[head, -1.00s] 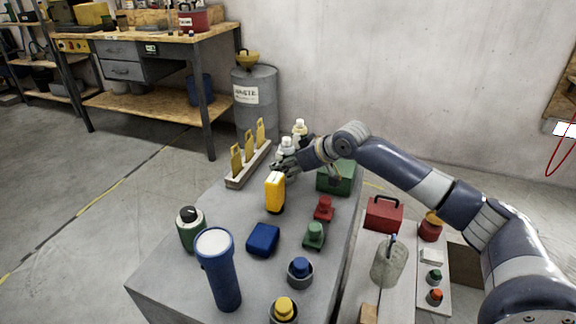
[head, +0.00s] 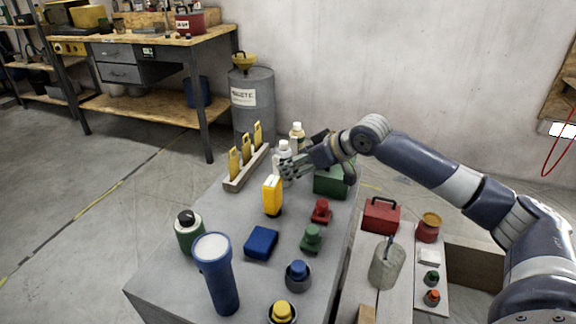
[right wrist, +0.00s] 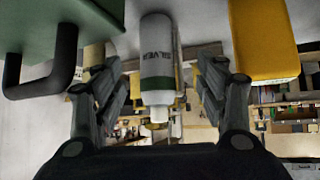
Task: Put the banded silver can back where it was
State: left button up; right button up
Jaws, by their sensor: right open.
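The silver can (right wrist: 157,65) is white, with a dark green band and the word SILVER on its side. In the right wrist view it stands between the two open fingers of my right gripper (right wrist: 158,95), with visible gaps on both sides. In the head view a white-capped can (head: 283,150) stands on the grey table just behind my right gripper (head: 287,172), which partly hides its lower part. A second, similar pale can (head: 297,136) stands behind it. My left gripper is not in view.
A yellow block-shaped object (head: 272,195) stands just in front of the gripper. A green box (head: 332,182) with a dark handle is to its right. A wooden rack (head: 240,180) with yellow tags is to the left. Red and green pieces stand nearer on the table.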

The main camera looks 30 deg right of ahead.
jog(key=v, duration=0.6)
jog(key=shift+s, duration=0.1)
dwell(0.5)
